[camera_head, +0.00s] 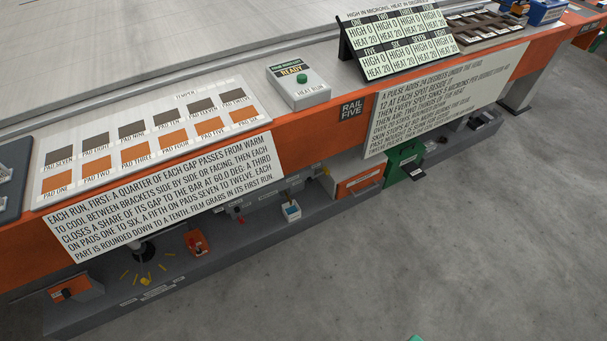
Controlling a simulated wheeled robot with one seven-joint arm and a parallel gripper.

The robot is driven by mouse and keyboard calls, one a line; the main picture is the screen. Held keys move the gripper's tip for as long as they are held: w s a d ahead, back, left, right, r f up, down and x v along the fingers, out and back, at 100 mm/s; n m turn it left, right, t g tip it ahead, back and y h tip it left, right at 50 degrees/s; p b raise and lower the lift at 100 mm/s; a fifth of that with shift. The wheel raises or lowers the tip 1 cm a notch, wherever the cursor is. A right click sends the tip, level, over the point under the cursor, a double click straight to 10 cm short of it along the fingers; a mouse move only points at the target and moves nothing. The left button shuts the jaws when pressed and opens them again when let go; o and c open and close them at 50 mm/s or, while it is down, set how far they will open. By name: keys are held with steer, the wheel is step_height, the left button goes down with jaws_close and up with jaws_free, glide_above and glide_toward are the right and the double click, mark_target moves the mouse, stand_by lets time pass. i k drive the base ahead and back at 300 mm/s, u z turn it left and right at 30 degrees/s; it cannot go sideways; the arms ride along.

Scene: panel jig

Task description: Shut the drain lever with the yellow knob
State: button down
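I cannot make out the drain lever for certain. A small yellow spot (326,171) shows under the bench's front edge, left of the orange drawer unit, too small to tell whether it is a knob or which way any lever stands. My gripper is not in this view.
An orange-fronted bench (308,127) crosses the view, with hanging text boards (165,200) hiding part of the low shelf (190,300). An orange drawer unit (359,182) adjoins a green panel (403,161). The grey floor (450,250) is mostly clear.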

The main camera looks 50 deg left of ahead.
mark_target(325, 169)
steer(key=z, duration=0.75)
steer(key=i, duration=3.05)
steer(key=u, duration=3.95)
